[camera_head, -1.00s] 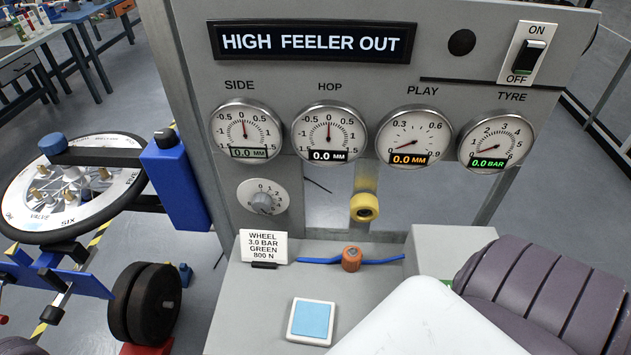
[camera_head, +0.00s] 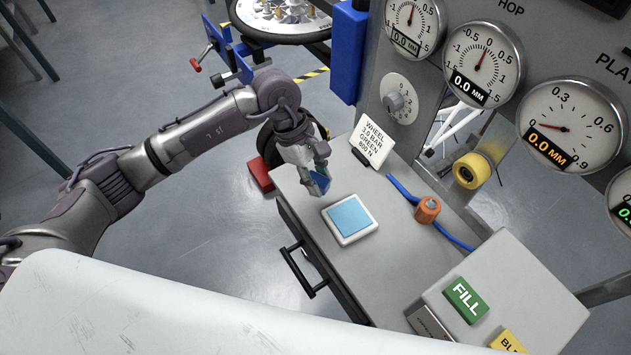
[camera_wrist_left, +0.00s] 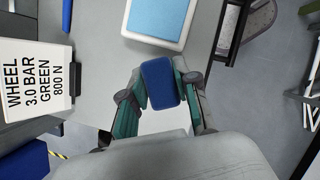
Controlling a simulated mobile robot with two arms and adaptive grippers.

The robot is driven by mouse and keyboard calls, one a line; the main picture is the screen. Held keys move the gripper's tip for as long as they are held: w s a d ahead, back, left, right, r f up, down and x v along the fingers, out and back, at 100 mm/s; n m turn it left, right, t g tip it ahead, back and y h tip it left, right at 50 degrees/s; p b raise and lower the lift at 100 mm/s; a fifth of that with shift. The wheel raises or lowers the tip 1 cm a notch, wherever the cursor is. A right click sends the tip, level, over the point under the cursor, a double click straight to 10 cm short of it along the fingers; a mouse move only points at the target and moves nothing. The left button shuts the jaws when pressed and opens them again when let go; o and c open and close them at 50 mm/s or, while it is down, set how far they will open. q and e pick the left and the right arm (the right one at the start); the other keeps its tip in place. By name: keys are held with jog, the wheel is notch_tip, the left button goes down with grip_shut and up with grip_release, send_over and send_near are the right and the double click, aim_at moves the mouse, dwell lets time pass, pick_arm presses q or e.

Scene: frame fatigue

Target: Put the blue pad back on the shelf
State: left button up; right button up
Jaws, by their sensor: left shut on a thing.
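My left gripper (camera_head: 314,184) is shut on a dark blue pad (camera_head: 320,185), just above the left end of the grey shelf. In the left wrist view the blue pad (camera_wrist_left: 160,82) sits between the two fingertips of the gripper (camera_wrist_left: 161,90). A white square plate with a light blue top (camera_head: 350,219) lies on the grey shelf (camera_head: 385,270), to the right of the held pad. The plate also shows in the left wrist view (camera_wrist_left: 157,20), beyond the pad and apart from it. My right gripper is not in view.
A white card reading "WHEEL 3.0 BAR GREEN 800 N" (camera_head: 371,141) stands behind the plate. An orange fitting (camera_head: 428,209) on a blue hose lies to the right. A green FILL button (camera_head: 465,300) is at the front right. A black handle (camera_head: 303,272) juts from the shelf's front.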

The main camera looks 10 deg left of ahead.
pick_arm(q)
jog(key=w+d+r+n+t+b, duration=0.1)
jog(key=w+d+r+n+t, duration=0.1)
jog(key=n, duration=0.4)
jog(key=w+d+r+n+t+y+b, duration=0.1)
jog(key=w+d+r+n+t, duration=0.1)
jog(key=w+d+r+n, duration=0.2)
jog(key=w+d+n, duration=0.1)
jog(key=d+n, duration=0.1)
jog(key=n, duration=0.1)
jog(key=shift+w+d+t, duration=0.25)
jog(key=shift+d+t, duration=0.15)
jog(key=shift+r, duration=0.1)
jog(key=a+f+p, duration=0.1)
jog(key=a+f, duration=0.1)
jog(key=a, duration=0.1)
jog(key=s+a+f+p, duration=0.1)
jog(key=a+f, duration=0.1)
jog(key=a, duration=0.2)
jog(key=s+a+f+p, duration=0.1)
jog(key=a+f, duration=0.2)
jog(key=a, duration=0.1)
jog(key=shift+a, duration=0.15)
notch_tip(320, 180, down, 4)
jog(key=shift+a+r+p, duration=0.1)
jog(key=shift+r+p, duration=0.15)
jog(key=shift+p, duration=0.65)
jog(key=shift+f, duration=0.1)
